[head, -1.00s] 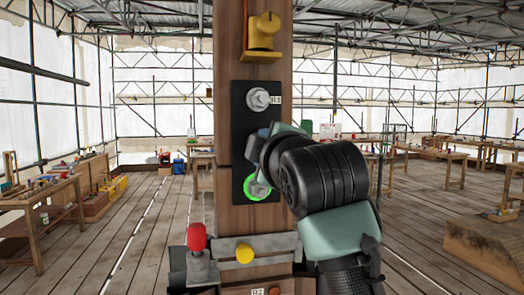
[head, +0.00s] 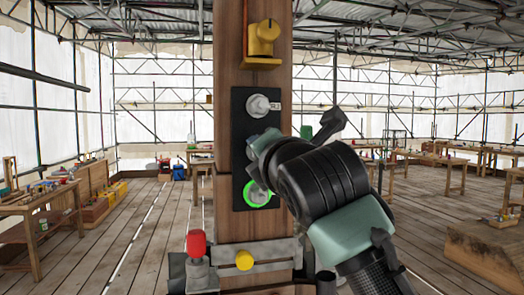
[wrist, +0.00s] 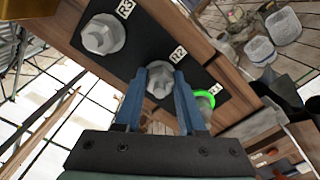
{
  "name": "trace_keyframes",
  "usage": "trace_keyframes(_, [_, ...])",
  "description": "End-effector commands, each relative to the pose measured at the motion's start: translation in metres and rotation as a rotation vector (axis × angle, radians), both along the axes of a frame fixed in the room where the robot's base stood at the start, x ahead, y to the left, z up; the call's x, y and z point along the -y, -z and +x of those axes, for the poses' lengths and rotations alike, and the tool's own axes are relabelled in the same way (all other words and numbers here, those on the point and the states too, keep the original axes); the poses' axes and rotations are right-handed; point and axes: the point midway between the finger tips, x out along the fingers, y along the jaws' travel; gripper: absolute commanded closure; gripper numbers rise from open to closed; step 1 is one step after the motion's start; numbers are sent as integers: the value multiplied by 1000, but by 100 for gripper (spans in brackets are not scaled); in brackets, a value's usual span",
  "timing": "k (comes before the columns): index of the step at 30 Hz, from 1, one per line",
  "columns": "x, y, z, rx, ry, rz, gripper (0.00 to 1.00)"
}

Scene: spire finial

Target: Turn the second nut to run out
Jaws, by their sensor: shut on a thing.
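A black plate (head: 239,140) on an upright wooden post (head: 226,80) carries three grey hex nuts in a row. The second nut (wrist: 160,84), beside the label R2, sits between the two blue fingers of my gripper (wrist: 161,78), which is shut on it. In the head view my gripper (head: 264,150) hides this nut. The top nut (head: 259,105), labelled R3, is clear of the fingers; it also shows in the wrist view (wrist: 103,35). The lowest nut (head: 258,195) has a bright green ring around it, which shows in the wrist view (wrist: 206,99) just right of a finger.
A yellow fitting (head: 263,40) sticks out above the plate. Below is a metal bar (head: 270,250) with a red knob (head: 196,240) and a yellow knob (head: 244,259). Workbenches (head: 40,220) stand well away on both sides. The plank floor between is open.

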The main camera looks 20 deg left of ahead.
Motion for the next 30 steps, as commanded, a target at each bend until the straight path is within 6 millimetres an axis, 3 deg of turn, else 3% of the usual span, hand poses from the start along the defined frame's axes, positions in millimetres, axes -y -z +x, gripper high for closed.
trace_keyframes(13, [0, 2, 0, 164, 0, -256, 100])
trace_keyframes(30, [-1, 3, 0, 210, -2, -326, 100])
